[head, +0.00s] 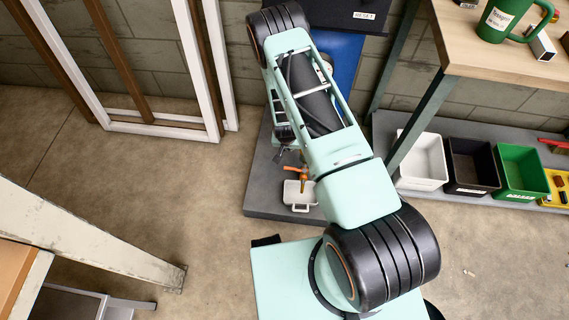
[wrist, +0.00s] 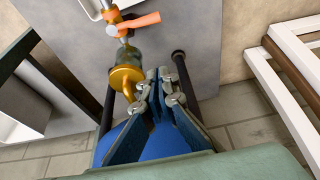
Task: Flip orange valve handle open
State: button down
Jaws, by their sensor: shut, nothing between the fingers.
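The orange valve handle (wrist: 137,24) shows at the top of the wrist view, lying crosswise on a metal tap with a brass-coloured fitting (wrist: 125,80) below it. In the head view the handle (head: 293,172) is small, just above a white container. My gripper (wrist: 164,82) is shut and empty. In the wrist view its fingertips are beside the brass fitting, below and to the right of the handle, apart from the handle. Whether they touch the fitting I cannot tell. A blue drum-like body (wrist: 150,140) is partly hidden behind the fingers.
A white container (head: 299,196) sits under the tap on a grey platform (head: 262,190). To the right are a workbench (head: 490,55) with a green mug (head: 508,20) and white (head: 422,165), black (head: 470,168) and green (head: 520,172) bins. White frames (head: 165,130) lean on the left wall.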

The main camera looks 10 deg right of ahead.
aim_at(295, 169)
jog(key=shift+f, duration=0.25)
notch_tip(295, 169, down, 10)
jog(key=b, duration=0.3)
jog(key=shift+s, duration=0.25)
